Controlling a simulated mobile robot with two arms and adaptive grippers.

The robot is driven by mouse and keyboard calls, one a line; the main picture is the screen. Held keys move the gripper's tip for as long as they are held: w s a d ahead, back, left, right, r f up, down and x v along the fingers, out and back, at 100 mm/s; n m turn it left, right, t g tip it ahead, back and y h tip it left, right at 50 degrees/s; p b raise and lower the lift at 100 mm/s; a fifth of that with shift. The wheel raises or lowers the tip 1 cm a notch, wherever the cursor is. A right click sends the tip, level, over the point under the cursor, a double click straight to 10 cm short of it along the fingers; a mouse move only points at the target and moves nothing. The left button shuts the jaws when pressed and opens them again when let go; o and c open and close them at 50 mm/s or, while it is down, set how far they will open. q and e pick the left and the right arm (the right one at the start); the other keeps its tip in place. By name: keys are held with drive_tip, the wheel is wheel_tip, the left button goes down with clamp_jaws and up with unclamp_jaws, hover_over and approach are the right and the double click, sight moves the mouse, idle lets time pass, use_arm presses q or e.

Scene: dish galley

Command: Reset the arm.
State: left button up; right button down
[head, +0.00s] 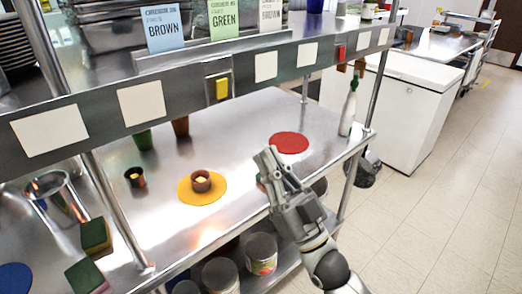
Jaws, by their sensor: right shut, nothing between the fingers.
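My right gripper (270,160) shows at the lower middle of the head view, its arm coming up from the bottom right. Its fingers are together and empty. They point up and left, in front of the steel counter's front edge, between the yellow disc (219,191) and the red disc (289,143). The gripper hides part of the counter edge and something small beside its fingers. My left gripper is not in the picture.
A copper cup (201,181) stands on the yellow disc, and a dark cup (135,177) stands to its left. Sponges (95,235) and a metal pail (56,194) are at the left. A spray bottle (348,108) stands at the right end. Cans (261,254) sit below. The tiled floor (440,190) at right is clear.

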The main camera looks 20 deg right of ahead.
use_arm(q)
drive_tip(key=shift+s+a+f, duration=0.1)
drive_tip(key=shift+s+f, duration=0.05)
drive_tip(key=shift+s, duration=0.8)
